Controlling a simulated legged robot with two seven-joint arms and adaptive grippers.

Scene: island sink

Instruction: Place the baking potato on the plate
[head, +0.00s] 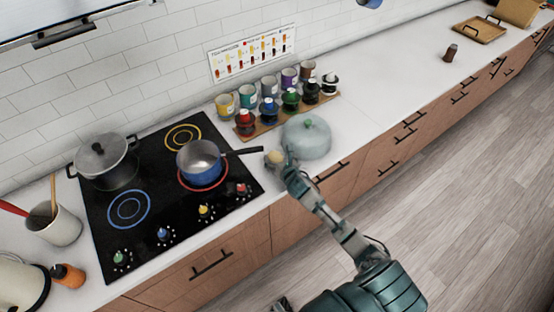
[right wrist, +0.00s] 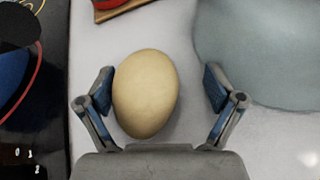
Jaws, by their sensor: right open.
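The baking potato (right wrist: 146,93) is a pale tan oval lying on the white counter. In the head view the potato (head: 274,157) shows small at my right gripper's tip. My right gripper (head: 282,163) is open. In the right wrist view its blue-padded fingers (right wrist: 161,100) stand either side of the potato; the left finger is close to or touching it, with a clear gap at the right finger. I see no open plate. A round, pale blue-green domed piece with a green knob (head: 306,138) stands just right of the potato; whether a plate is under it is hidden.
The black cooktop (head: 150,235) at left holds a blue saucepan (head: 200,160), its handle pointing toward the potato, and a lidded pot (head: 106,162). A wooden rack (head: 268,127) with jars and cups stands behind. The counter further right is mostly clear.

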